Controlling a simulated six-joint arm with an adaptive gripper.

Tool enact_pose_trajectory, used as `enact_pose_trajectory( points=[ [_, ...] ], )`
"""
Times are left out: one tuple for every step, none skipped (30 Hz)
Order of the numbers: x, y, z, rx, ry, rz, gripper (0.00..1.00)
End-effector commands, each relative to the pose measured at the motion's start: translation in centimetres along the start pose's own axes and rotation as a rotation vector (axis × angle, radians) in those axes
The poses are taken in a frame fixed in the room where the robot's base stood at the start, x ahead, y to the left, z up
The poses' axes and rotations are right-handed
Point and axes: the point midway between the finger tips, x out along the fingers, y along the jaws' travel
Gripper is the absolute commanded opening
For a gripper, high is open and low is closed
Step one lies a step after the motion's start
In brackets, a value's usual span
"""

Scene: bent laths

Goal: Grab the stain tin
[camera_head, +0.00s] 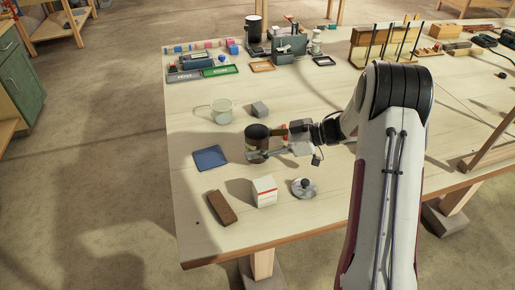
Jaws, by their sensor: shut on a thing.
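The stain tin (257,137) is a dark brown cylinder with a lighter band low on its side. It stands upright at the left part of the pale workbench (214,175). My gripper (264,144) reaches in from the right with its fingers around the tin, shut on it. Part of the tin's right side is hidden by the fingers. I cannot tell whether the tin's base touches the bench.
Near the tin are a clear mug (222,112), a grey block (260,109), a blue square (210,158), a white box (265,191), a brown block (221,207) and a round lidded metal piece (303,188).

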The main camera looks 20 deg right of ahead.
Motion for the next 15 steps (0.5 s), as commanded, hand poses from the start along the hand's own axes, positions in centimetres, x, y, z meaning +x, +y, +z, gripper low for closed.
enact_pose_trajectory(
  points=[
    [-0.2,0.0,-0.4,-0.003,0.001,0.001,0.20],
    [-0.3,0.1,-0.7,-0.003,0.001,0.001,0.20],
    [-0.4,0.1,-0.9,-0.003,0.001,0.001,0.20],
    [-0.5,0.1,-1.1,-0.002,0.000,0.001,0.20],
    [-0.5,0.1,-1.3,-0.002,0.000,0.001,0.20],
    [-0.7,0.1,-1.6,-0.003,0.000,0.001,0.20],
    [-0.7,0.1,-1.8,-0.003,0.000,0.001,0.20],
    [-0.8,0.1,-2.0,-0.003,0.000,0.001,0.20],
    [-1.0,0.1,-2.3,-0.003,0.000,0.001,0.20],
    [-1.0,0.1,-2.5,-0.002,0.000,0.001,0.20],
    [-1.1,0.1,-2.7,-0.003,0.000,0.001,0.20],
    [-1.2,0.1,-3.0,-0.003,0.000,0.001,0.20],
    [-1.3,0.1,-3.2,-0.003,0.000,0.002,0.20],
    [-1.4,0.1,-3.4,-0.003,0.000,0.002,0.20],
    [-1.5,0.1,-3.7,-0.002,0.000,0.002,0.20]
  ],
)
